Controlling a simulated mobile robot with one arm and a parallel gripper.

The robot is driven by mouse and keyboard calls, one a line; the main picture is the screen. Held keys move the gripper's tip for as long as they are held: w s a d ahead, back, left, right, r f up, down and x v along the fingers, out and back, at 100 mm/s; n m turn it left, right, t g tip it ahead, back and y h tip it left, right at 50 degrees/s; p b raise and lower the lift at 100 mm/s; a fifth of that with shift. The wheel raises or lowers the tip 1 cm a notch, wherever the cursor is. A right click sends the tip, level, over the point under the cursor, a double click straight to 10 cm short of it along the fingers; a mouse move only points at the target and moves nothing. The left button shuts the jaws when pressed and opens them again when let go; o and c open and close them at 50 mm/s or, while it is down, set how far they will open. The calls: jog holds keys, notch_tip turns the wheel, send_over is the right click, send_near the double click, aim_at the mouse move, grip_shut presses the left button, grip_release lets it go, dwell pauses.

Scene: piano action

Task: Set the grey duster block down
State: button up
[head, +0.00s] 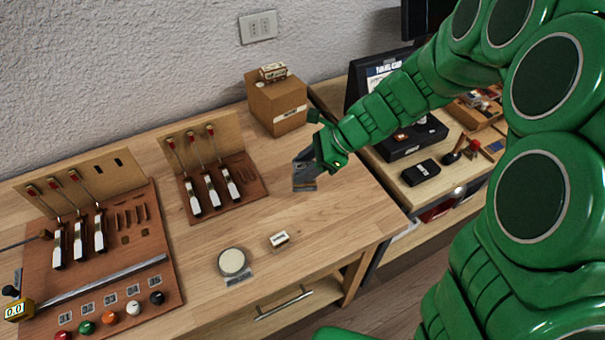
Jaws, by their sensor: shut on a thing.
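My gripper (305,174) is over the right part of the wooden workbench (345,215), pointing down. It is shut on the grey duster block (303,186), a small dark grey piece that shows only in part at the fingertips. The fingers hide most of the block. I cannot tell whether its underside touches the bench top.
A cardboard box (275,108) stands behind the gripper. A rack with several hammers (212,188) is to the left. A round pale disc (232,262) and a small labelled block (279,239) lie in front. Bare wood surrounds the gripper.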

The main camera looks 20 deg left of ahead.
jog(key=shift+w+a+f, duration=0.2)
jog(key=shift+w+f, duration=0.05)
jog(key=shift+f, duration=0.2)
jog(key=shift+w+a+f, duration=0.2)
jog(key=shift+w+f, duration=0.05)
jog(key=shift+f, duration=1.5)
jog(key=o, duration=1.1)
jog(key=shift+f, duration=0.15)
jog(key=v, duration=1.2)
jog(key=shift+s+d, duration=0.1)
jog(key=shift+d, duration=0.05)
